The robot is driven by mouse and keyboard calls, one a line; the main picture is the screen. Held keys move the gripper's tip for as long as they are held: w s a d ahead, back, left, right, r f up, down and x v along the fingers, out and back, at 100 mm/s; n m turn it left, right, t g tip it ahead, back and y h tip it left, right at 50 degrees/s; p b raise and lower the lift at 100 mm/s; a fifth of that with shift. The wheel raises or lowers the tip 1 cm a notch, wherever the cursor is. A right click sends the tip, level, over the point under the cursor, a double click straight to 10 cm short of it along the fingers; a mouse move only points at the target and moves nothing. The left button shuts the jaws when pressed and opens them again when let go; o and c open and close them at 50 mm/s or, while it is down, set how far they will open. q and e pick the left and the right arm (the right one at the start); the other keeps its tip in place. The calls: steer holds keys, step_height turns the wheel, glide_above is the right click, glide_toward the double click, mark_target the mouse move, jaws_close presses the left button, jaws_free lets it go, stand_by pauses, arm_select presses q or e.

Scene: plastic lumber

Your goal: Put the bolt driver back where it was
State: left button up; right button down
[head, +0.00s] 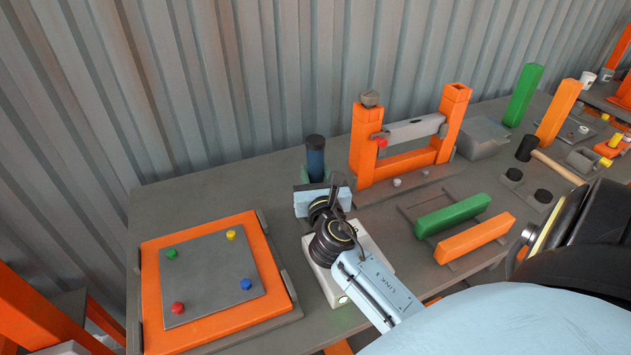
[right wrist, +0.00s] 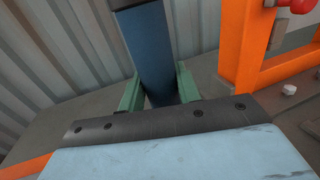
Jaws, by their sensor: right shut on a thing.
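The bolt driver, a dark blue upright cylinder with a black top (head: 315,158), stands at the back of the table beyond my right wrist. My right gripper (head: 316,177) is shut on it. In the right wrist view the green fingers (right wrist: 158,92) sit on either side of the blue body (right wrist: 150,50). The driver's lower end is hidden behind the gripper's palm, so I cannot tell whether it touches the table or a holder. My left gripper is not in view.
An orange-framed grey board (head: 212,275) with coloured bolts lies at left. A white flat box (head: 327,283) lies under my right arm. An orange frame (head: 366,150) with a grey crossbar stands right of the driver. Green (head: 453,216) and orange (head: 474,238) bars lie at right.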

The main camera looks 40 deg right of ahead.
steer(key=shift+f, duration=0.3)
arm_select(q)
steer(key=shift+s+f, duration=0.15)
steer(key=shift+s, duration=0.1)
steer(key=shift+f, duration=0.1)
arm_select(e)
steer(key=c, duration=1)
jaws_free()
steer(key=shift+f, duration=0.15)
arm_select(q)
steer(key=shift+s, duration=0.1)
arm_select(e)
steer(key=shift+r, duration=0.25)
arm_select(q)
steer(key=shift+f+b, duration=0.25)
steer(key=shift+b, duration=0.1)
arm_select(e)
steer(key=v, duration=1.2)
steer(key=shift+f, duration=0.15)
steer(key=shift+s, duration=0.1)
